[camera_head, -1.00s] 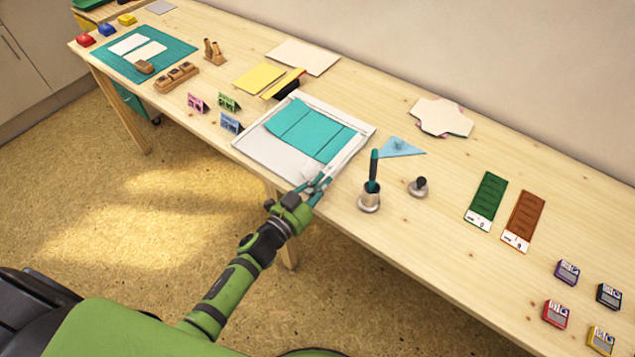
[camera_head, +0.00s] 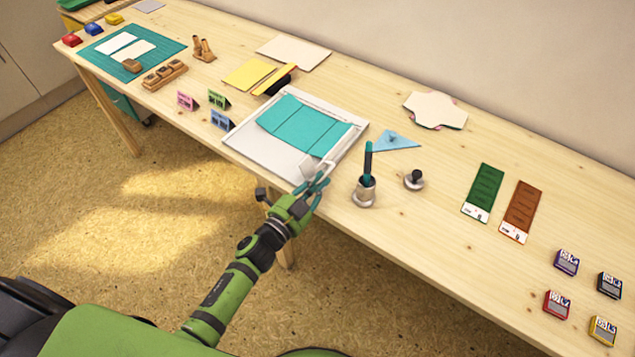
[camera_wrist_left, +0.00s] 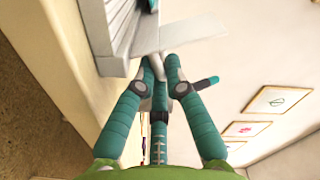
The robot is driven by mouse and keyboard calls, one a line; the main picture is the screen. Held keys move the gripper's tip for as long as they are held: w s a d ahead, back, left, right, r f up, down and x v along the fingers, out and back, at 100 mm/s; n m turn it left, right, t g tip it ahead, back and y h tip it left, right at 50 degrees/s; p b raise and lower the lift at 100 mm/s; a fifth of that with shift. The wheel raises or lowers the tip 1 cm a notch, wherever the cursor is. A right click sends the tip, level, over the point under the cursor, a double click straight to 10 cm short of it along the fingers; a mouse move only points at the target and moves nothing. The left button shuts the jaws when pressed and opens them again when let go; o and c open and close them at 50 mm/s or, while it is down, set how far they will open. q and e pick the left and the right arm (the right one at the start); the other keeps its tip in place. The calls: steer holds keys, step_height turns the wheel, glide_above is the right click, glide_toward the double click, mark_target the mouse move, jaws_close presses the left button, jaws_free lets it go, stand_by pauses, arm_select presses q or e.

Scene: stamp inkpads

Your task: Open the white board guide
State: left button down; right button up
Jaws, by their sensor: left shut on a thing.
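The white board (camera_head: 265,152) lies flat on the table near its front edge, with a teal scored sheet (camera_head: 300,125) on it. My left gripper (camera_head: 314,178) is at the board's near right corner, shut on the white guide (camera_wrist_left: 180,38). In the left wrist view, the teal fingers (camera_wrist_left: 160,72) close at the guide's near end, and the guide juts out to the right from the board's edge (camera_wrist_left: 112,40). The fingers partly hide where they meet. My right gripper is not in view.
A metal pot (camera_head: 365,190) with a teal-handled tool and a small dark-knobbed stamp (camera_head: 413,180) stand right of the board. A blue triangle (camera_head: 396,141) lies behind them. Small folded cards (camera_head: 220,120) stand at the left. The table between pot and green strip (camera_head: 483,192) is mostly clear.

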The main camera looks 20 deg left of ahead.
arm_select(q)
steer(key=shift+w+r, duration=0.15)
steer(key=shift+r, duration=0.3)
steer(key=c, duration=1.4)
jaws_free()
steer(key=shift+f, duration=0.1)
steer(key=shift+s+f, duration=0.25)
steer(key=shift+f, duration=0.05)
